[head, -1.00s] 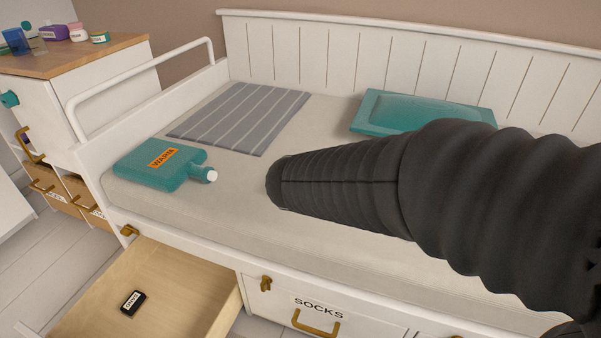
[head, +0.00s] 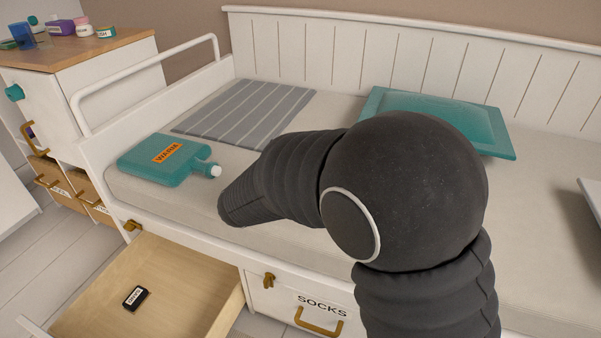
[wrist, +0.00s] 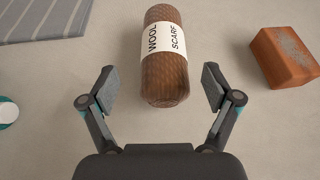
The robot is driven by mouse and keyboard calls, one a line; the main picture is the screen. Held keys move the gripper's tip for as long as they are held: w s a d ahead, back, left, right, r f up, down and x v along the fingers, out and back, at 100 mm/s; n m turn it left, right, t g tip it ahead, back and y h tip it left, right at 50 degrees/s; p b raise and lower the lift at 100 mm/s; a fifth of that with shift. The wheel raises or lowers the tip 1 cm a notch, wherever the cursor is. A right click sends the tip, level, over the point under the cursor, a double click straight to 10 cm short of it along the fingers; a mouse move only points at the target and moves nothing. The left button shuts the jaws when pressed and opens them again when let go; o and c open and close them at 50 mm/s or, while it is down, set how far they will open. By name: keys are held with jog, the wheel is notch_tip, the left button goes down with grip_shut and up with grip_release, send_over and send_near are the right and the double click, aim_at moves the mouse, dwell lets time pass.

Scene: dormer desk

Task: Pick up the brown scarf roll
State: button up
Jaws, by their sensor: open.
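The brown scarf roll (wrist: 165,80) lies on the bed in the wrist view, with a white band reading "WOOL SCARF" around it. Its near end sits between the tips of my gripper (wrist: 160,88), in the picture. The fingers are open, one on each side, with a visible gap to the roll. I cannot tell how high the gripper is above the bed. In the head view my arm hides the scarf roll and the gripper.
An orange-brown block (wrist: 284,58) lies right of the roll. A teal hot-water bottle (head: 165,160), a grey striped cloth (head: 245,112) and a teal pillow (head: 440,118) lie on the bed. An open drawer (head: 185,285) holds a small black labelled item (head: 135,298).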

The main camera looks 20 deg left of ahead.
jog(key=shift+d+f+x, duration=0.1)
jog(key=shift+x, duration=1.35)
jog(key=shift+d+f+x, duration=0.1)
jog(key=shift+f+x, duration=0.05)
jog(key=shift+x, duration=1.3)
jog(key=shift+s, duration=0.1)
jog(key=c, duration=1.3)
